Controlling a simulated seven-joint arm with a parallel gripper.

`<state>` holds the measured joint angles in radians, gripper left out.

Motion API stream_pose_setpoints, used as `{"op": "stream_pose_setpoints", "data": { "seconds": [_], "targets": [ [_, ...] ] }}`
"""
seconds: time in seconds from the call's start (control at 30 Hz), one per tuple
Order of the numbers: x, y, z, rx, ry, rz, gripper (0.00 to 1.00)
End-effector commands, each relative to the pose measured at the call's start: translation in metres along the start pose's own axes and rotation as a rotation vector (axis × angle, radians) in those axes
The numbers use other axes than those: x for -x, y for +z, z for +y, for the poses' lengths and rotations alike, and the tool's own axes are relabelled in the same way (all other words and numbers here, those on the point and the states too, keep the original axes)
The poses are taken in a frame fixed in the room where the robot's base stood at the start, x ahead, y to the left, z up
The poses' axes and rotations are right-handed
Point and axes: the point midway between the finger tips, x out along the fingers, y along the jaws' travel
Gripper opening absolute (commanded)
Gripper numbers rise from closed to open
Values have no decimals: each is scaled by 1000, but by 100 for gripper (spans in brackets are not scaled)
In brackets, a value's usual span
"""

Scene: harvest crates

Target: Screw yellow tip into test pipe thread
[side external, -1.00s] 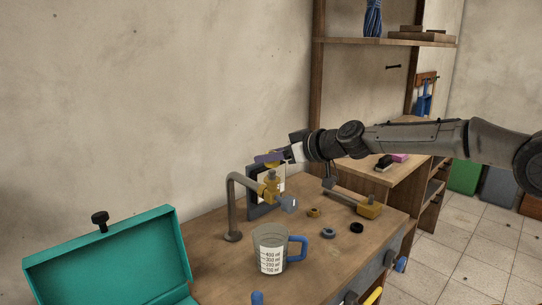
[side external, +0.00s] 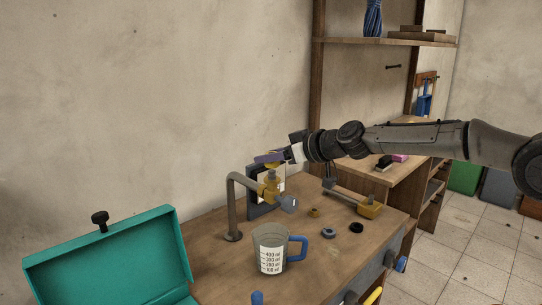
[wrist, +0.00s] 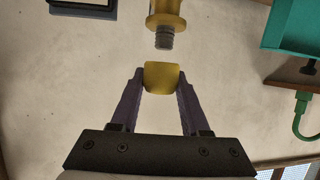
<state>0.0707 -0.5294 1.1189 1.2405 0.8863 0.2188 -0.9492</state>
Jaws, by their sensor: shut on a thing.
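My gripper (wrist: 162,90) has two purple fingers shut on the yellow tip (wrist: 162,77), one on each side of it. In the wrist view the grey threaded end (wrist: 163,41) of the test pipe's brass fitting (wrist: 166,12) lies just beyond the tip, roughly in line with it, with a small visible gap. In the side view my gripper (side external: 270,157) is over the brass fitting (side external: 268,190) of the bent grey test pipe (side external: 232,205). The tip is small and partly hidden by the fingers there.
A measuring cup (side external: 270,250) with a blue handle stands in front of the pipe on the wooden bench (side external: 210,270). An open teal box (side external: 110,255) is at left. Small rings (side external: 356,228) and a brass-ended tool (side external: 369,206) lie at right. A framed panel stands behind the fitting.

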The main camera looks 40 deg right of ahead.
Motion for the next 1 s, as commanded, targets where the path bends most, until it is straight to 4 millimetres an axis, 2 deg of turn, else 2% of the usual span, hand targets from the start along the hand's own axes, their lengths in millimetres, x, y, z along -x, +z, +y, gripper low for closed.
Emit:
{"op": "stream_pose_setpoints", "data": {
  "seconds": [1.0],
  "targets": [
    [-8, 20, 0, 0, 0, 2, 0]
  ]
}}
